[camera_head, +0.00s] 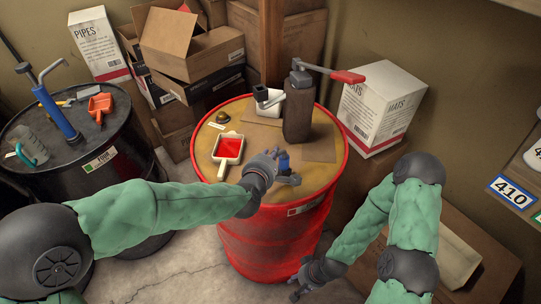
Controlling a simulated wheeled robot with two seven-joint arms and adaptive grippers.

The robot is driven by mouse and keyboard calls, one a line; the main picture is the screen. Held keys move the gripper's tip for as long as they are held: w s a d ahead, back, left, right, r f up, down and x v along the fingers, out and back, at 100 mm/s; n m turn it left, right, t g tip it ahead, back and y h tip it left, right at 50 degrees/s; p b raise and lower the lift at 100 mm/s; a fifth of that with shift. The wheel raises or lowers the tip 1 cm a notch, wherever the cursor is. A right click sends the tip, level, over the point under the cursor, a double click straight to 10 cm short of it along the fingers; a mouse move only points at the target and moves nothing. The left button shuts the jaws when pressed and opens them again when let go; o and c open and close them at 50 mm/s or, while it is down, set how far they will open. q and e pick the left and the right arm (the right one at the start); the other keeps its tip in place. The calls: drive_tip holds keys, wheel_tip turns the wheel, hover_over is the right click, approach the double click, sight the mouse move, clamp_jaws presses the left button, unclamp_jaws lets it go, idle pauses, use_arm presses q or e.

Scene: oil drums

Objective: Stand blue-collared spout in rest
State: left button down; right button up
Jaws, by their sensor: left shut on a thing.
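My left gripper (278,166) is low over the front of the red drum's top (318,178). It is shut on the blue-collared spout, whose blue part (284,158) shows at the fingers; the rest of it is largely hidden by the hand. A small grey piece (291,180) shows just below the fingers; I cannot tell whether it belongs to the spout. A small open-topped grey-white holder (266,96) stands at the back of the drum top, possibly the rest. My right gripper (312,277) is low in front of the drum, apart from it; its fingers are too small to read.
A black drum (88,166) with tools stands left. Cardboard boxes (190,44) and a MATS box (384,106) crowd behind.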

use_arm(q)
drive_tip(key=shift+f, duration=0.15)
drive_tip(key=c, duration=1)
unclamp_jaws()
drive_tip(key=shift+s, duration=0.1)
drive_tip(key=v, duration=1.1)
drive_tip(key=shift+s+a, duration=0.2)
drive_tip(key=shift+s, duration=0.15)
